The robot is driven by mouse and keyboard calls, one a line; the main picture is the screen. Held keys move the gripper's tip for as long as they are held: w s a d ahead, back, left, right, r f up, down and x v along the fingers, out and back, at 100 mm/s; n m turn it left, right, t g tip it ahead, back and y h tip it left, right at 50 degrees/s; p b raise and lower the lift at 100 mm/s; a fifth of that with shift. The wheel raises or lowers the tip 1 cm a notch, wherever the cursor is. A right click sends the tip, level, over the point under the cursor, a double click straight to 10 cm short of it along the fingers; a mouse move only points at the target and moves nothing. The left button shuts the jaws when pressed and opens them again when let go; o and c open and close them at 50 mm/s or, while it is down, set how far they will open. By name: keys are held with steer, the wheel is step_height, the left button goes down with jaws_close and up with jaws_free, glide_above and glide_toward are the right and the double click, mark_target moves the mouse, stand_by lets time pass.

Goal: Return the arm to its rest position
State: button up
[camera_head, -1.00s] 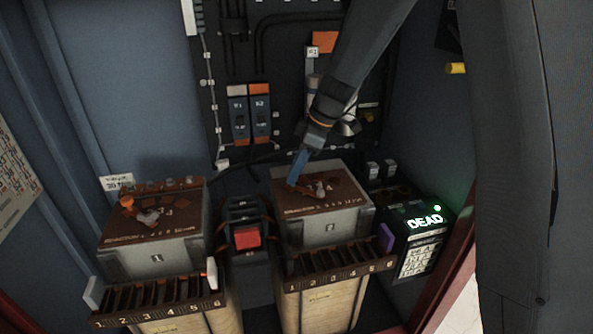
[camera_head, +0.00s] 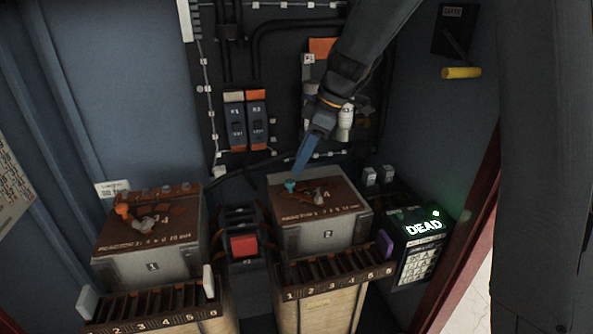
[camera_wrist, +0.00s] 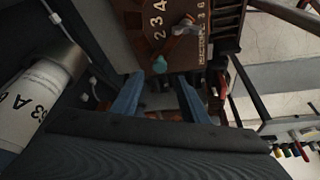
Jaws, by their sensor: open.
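My gripper (camera_head: 304,164) hangs from my arm above the right transformer box (camera_head: 336,238), its blue fingertips just over the back left of the brown top. In the wrist view my gripper (camera_wrist: 160,88) shows two blue fingers spread apart with nothing held between them. A teal-tipped knob (camera_head: 290,186) stands on that brown top just below the fingers; the teal piece also shows in the wrist view (camera_wrist: 160,64) near the left finger. A pale lever fitting (camera_head: 318,196) lies beside it.
The left transformer box (camera_head: 150,262) has an orange knob (camera_head: 122,210). A unit with a red block (camera_head: 243,246) stands between the boxes. A black box lit "DEAD" (camera_head: 424,226) is at the right. Slotted racks (camera_head: 335,270) stand in front. A yellow handle (camera_head: 461,72) juts from the right wall.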

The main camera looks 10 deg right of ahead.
steer(key=shift+d+r, duration=0.3)
steer(key=shift+r, duration=0.35)
steer(key=shift+s, duration=0.1)
steer(key=s+d+f+m+h, duration=0.1)
steer(key=s+d+f+m, duration=0.2)
steer(key=s+m, duration=0.2)
steer(key=s+d+f+m+h, duration=0.2)
steer(key=s+d+f+m, duration=0.1)
steer(key=s, duration=0.8)
steer(key=s+d+f+m+g+h, duration=0.1)
steer(key=s+d+f+m, duration=0.2)
steer(key=s+m, duration=0.4)
steer(key=shift+s+d+f+m, duration=0.25)
steer(key=shift+s+d+m, duration=0.15)
steer(key=shift+s+d, duration=0.55)
steer(key=shift+s+a, duration=0.1)
steer(key=shift+c, duration=0.5)
